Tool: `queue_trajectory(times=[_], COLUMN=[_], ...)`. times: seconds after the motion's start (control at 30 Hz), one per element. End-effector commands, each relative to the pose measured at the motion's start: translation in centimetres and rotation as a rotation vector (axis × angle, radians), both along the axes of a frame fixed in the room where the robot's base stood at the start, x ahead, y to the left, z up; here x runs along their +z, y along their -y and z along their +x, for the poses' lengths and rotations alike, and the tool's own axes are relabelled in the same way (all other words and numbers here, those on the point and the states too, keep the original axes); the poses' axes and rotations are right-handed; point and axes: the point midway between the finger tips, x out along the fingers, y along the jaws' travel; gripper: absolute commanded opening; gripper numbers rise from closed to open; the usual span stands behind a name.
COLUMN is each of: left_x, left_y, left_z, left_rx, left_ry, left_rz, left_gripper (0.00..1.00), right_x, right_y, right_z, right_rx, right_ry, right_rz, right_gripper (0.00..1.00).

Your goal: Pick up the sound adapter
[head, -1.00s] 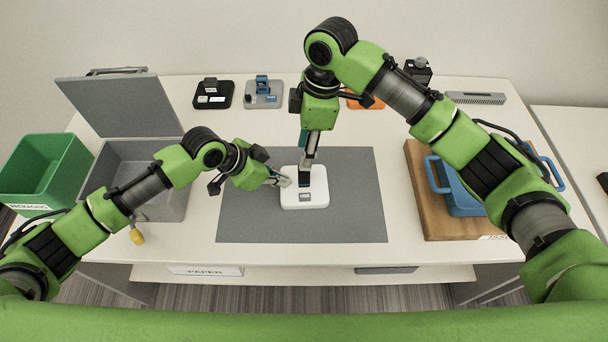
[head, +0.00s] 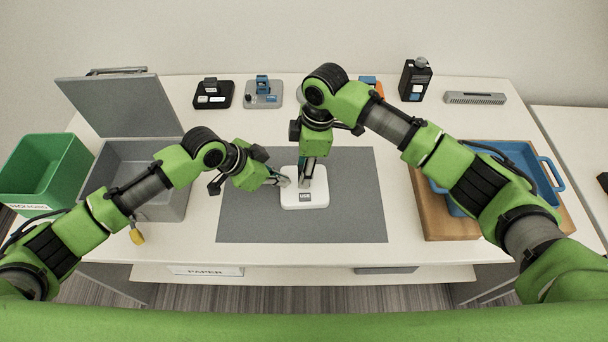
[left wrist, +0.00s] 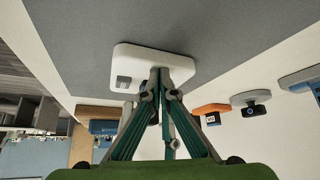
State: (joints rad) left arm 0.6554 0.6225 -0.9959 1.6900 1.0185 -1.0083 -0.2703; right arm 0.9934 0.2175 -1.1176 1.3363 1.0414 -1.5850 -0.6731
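A white base (head: 318,199) with a small dark label sits on the grey mat; it also shows in the left wrist view (left wrist: 128,58). No separate sound adapter can be made out; the middle of the base is hidden by my grippers. My left gripper (head: 285,180) is at the left edge of the base, and its teal fingers (left wrist: 160,76) come together there in the left wrist view, with nothing visible between them. My right gripper (head: 306,177) points down over the base, its tips low at the middle. Whether it holds anything is hidden.
A black base (head: 213,101), a grey base with a blue piece (head: 263,101) and a black box (head: 415,84) stand at the back. An open grey bin (head: 165,200) and green bin (head: 45,172) are left. A blue tray (head: 556,178) lies on a brown board (head: 440,222) at right.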

Motion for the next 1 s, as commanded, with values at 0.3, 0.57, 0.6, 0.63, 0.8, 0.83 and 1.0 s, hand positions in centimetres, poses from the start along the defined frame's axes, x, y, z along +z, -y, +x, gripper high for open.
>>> queue_trajectory(times=[0.3, 0.57, 0.6, 0.63, 0.8, 0.83, 1.0], left_x=[-0.2, -0.2, -0.2, -0.2, -0.2, -0.2, -0.2], left_y=[0.0, 0.0, 0.0, 0.0, 0.0, 0.0, 0.0], left_z=[-0.1, -0.2, -0.2, -0.2, -0.2, -0.2, -0.2], left_rx=[-0.001, -0.001, -0.001, -0.001, -0.001, -0.001, -0.001], left_ry=[-0.005, -0.005, -0.005, -0.005, -0.005, -0.005, -0.005], left_rz=[0.002, 0.002, 0.002, 0.002, 0.002, 0.002, 0.002], left_gripper=[0.00, 0.00, 0.00, 0.00, 0.00, 0.00, 0.00], right_x=[0.1, 1.2, 1.9, 2.4, 5.9, 6.5, 9.1], right_y=[0.0, -0.1, -0.1, -0.1, -0.1, -0.1, -0.1], right_z=[0.0, 0.1, 0.1, 0.1, 0.1, 0.1, 0.0], right_rx=[0.000, 0.000, 0.000, 0.000, 0.002, 0.001, 0.002], right_ry=[0.000, 0.002, 0.003, 0.004, 0.004, 0.004, 0.002], right_rz=[0.001, 0.002, 0.003, 0.003, 0.002, 0.003, 0.001], right_gripper=[0.00, 0.00, 0.00, 0.00, 0.00, 0.00, 0.00])
